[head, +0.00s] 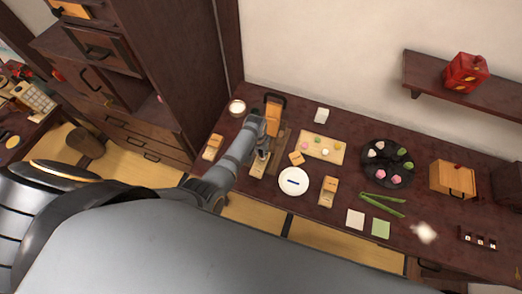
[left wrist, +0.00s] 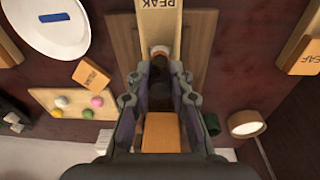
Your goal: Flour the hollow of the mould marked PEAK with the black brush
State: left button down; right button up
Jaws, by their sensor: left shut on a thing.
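The mould marked PEAK (left wrist: 158,14) is a pale wooden block at the top middle of the left wrist view. My left gripper, also in the left wrist view (left wrist: 160,85), is shut on the black brush (left wrist: 160,92). The brush's dark handle is between the fingers and its pale tip points at the near end of the PEAK mould. I cannot tell whether the tip touches it. The mould's hollow is not clearly visible. My right gripper is not in view.
A dark wooden board (head: 283,150) lies beside the gripper. Around it are a small round bowl (head: 237,107), a white plate (head: 293,181), other moulds (head: 328,190) (head: 212,147), a sweets tray (head: 334,154), green tongs (head: 382,204) and a black plate (head: 379,178).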

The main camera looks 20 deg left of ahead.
pick_arm(q)
jog(key=shift+w+d, duration=0.15)
jog(key=shift+d, duration=0.05)
jog(key=shift+a, duration=0.15)
jog(key=shift+a, duration=0.3)
jog(key=shift+w+d, duration=0.2)
jog(key=shift+d, duration=0.05)
jog(key=shift+p, duration=0.3)
jog(key=shift+s+p, duration=0.4)
jog(key=shift+s, duration=0.05)
jog(key=shift+w, duration=0.25)
